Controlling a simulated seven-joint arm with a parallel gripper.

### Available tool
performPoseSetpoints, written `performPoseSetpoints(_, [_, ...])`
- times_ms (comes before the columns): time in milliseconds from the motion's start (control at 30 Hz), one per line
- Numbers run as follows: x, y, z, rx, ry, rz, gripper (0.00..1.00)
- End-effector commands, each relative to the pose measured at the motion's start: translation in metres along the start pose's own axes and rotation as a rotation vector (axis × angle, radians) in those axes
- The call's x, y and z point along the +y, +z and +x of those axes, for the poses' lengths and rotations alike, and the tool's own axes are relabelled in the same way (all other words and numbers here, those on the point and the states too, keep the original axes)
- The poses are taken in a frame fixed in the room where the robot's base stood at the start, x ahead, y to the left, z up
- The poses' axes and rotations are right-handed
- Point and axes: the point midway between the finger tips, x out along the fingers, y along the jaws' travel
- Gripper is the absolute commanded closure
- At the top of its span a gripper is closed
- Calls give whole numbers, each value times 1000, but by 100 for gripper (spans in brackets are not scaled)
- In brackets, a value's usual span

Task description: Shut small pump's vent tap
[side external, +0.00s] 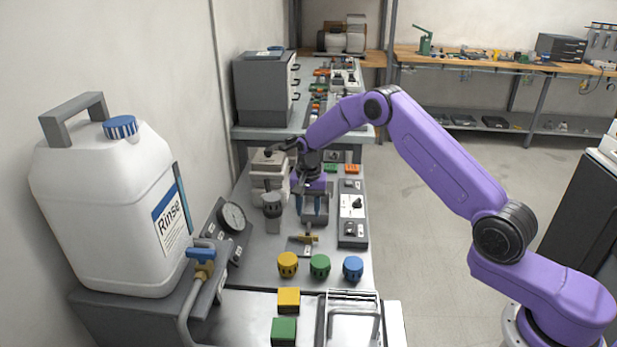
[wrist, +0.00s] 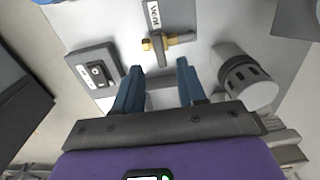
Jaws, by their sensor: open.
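In the side view the tap (side external: 304,239) shows as a small yellow piece on the grey bench. My gripper (wrist: 158,68) has its two blue fingers apart with nothing between them. The tap is just beyond the fingertips, apart from them. In the side view my gripper (side external: 314,222) points down, just behind the tap. A pale pump unit (side external: 268,172) stands behind to the left.
A switch box (wrist: 96,75) is on the left. Yellow, green (side external: 320,266) and blue knobs line the front. A Rinse jug (side external: 110,205) and gauge (side external: 232,217) are left.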

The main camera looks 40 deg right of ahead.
Motion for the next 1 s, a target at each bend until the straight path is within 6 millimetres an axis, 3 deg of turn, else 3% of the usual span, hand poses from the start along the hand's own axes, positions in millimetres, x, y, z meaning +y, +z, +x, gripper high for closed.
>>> performPoseSetpoints(300, [0,0,-69,3,-3,1,60])
performPoseSetpoints(500, [0,0,-102,1,-1,1,60])
performPoseSetpoints(700, [0,0,-117,0,0,1,60])
performPoseSetpoints(1000, [0,0,-119,-1,1,1,60])
